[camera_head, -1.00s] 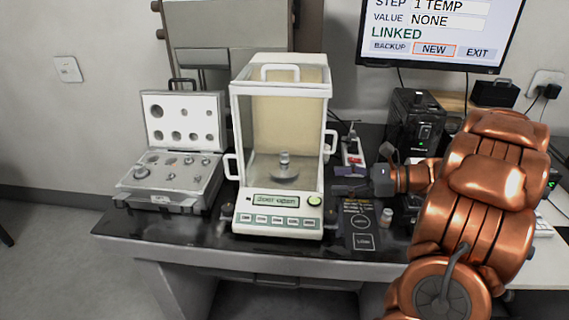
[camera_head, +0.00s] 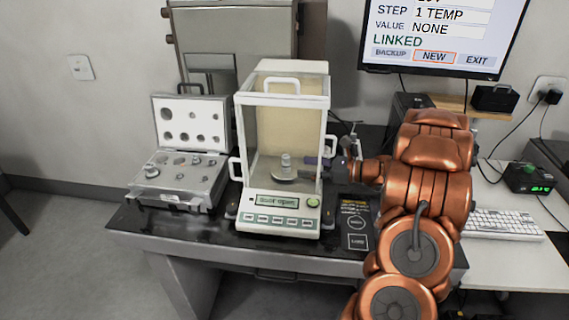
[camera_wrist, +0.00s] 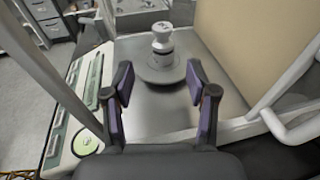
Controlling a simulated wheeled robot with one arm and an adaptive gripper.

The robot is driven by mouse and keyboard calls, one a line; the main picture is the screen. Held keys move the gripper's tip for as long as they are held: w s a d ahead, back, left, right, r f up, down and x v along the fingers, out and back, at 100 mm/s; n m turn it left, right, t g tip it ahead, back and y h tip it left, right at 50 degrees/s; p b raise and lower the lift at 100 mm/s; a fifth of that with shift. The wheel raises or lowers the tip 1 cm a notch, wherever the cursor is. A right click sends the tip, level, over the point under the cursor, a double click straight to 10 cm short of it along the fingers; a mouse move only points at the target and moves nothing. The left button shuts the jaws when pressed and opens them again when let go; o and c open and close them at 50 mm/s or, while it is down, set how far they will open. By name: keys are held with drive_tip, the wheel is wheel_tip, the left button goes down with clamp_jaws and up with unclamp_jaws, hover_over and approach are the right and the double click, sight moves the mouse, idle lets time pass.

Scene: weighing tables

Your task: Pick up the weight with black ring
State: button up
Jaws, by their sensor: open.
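A silvery knobbed weight (camera_head: 286,160) stands upright on the round pan (camera_wrist: 184,74) inside the glass balance (camera_head: 277,222). The wrist view shows the weight (camera_wrist: 162,42) with a dark band around it below its knob. My gripper (camera_wrist: 160,82) is open and empty, its purple-lined fingers pointing at the weight from the balance's open right side. In the head view my gripper (camera_head: 318,162) is at that side, close to the weight. The fingers are short of the weight, with pan showing between them.
An open case (camera_head: 172,185) with several weights stands left of the balance. The right door's handle (camera_wrist: 290,128) and frame are close to my gripper. A dark mat (camera_head: 356,222) lies right of the balance, partly behind my arm.

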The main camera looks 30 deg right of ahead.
drive_tip(key=shift+p+x, duration=0.7)
drive_tip(key=shift+x, duration=1.85)
drive_tip(key=shift+w+d, duration=0.1)
drive_tip(key=shift+d, duration=0.05)
clamp_jaws()
